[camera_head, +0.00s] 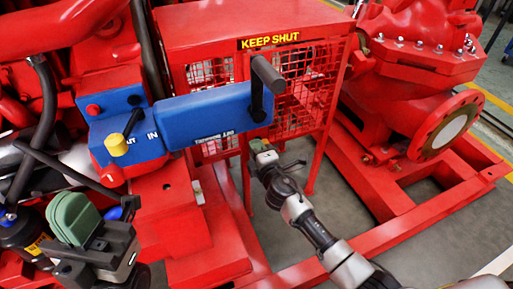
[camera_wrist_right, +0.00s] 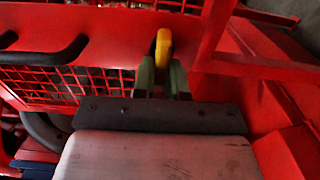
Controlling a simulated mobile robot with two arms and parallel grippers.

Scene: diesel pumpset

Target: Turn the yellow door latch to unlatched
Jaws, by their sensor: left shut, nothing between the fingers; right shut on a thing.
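The yellow latch (camera_wrist_right: 163,46) shows in the right wrist view as a narrow upright piece in front of the red mesh guard. My right gripper (camera_wrist_right: 162,74) has its green fingers on either side of it and is shut on it. In the head view my right gripper (camera_head: 261,149) reaches to the guard just below the black handle; I cannot make out the latch there. The red mesh door (camera_head: 308,98) is under a "KEEP SHUT" label (camera_head: 269,41). My left gripper (camera_head: 73,216) is shut and empty at the lower left, away from the latch.
A blue arm (camera_head: 205,116) with a black upright handle (camera_head: 268,75) juts out close above my right gripper. A blue box with a yellow knob (camera_head: 116,145) is at its left. A red pump (camera_head: 415,75) stands at the right; grey floor (camera_head: 385,205) lies below.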

